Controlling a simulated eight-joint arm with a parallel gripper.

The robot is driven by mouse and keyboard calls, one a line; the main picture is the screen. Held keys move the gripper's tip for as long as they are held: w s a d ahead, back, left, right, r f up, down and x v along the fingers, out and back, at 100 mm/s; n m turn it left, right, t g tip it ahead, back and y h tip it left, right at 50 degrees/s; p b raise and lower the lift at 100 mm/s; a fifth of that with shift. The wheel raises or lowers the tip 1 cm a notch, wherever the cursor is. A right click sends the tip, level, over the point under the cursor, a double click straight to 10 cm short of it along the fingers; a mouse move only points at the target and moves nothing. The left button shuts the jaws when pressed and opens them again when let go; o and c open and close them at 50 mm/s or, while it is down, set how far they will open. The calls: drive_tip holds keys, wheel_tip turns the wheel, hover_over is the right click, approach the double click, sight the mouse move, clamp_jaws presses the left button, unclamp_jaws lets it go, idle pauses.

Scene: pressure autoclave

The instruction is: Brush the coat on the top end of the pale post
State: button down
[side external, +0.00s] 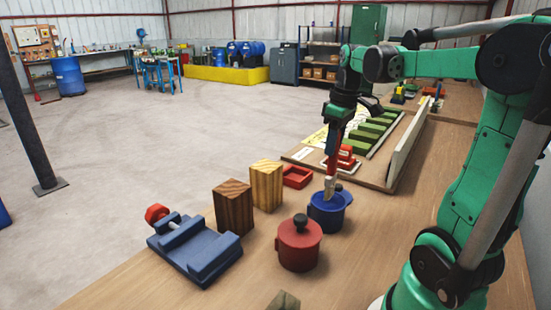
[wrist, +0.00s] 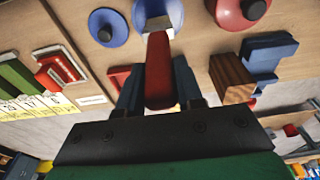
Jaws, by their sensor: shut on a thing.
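My gripper (side external: 335,122) points down and is shut on the brush, whose red handle (side external: 331,145) hangs upright below it; the handle also shows in the wrist view (wrist: 159,75). The brush's pale head (side external: 329,187) is at the mouth of the blue pot (side external: 327,214); whether it touches anything inside is hidden. The pale post (side external: 266,186) stands left of the blue pot, with the darker brown post (side external: 234,208) beside it. In the wrist view the pale post is mostly hidden behind the gripper. A blue lid (wrist: 107,27) with a dark knob lies beside the blue pot.
A red lidded pot (side external: 299,245) stands in front of the blue pot. A blue fixture with a red knob (side external: 156,213) lies left of the posts. A shallow red tray (side external: 297,177) sits behind the pale post. A board with green blocks (side external: 372,132) is further back.

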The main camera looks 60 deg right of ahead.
drive_tip(key=shift+f, duration=0.5)
idle(0.6)
drive_tip(key=shift+r, duration=0.1)
idle(0.4)
drive_tip(key=shift+r, duration=3.4)
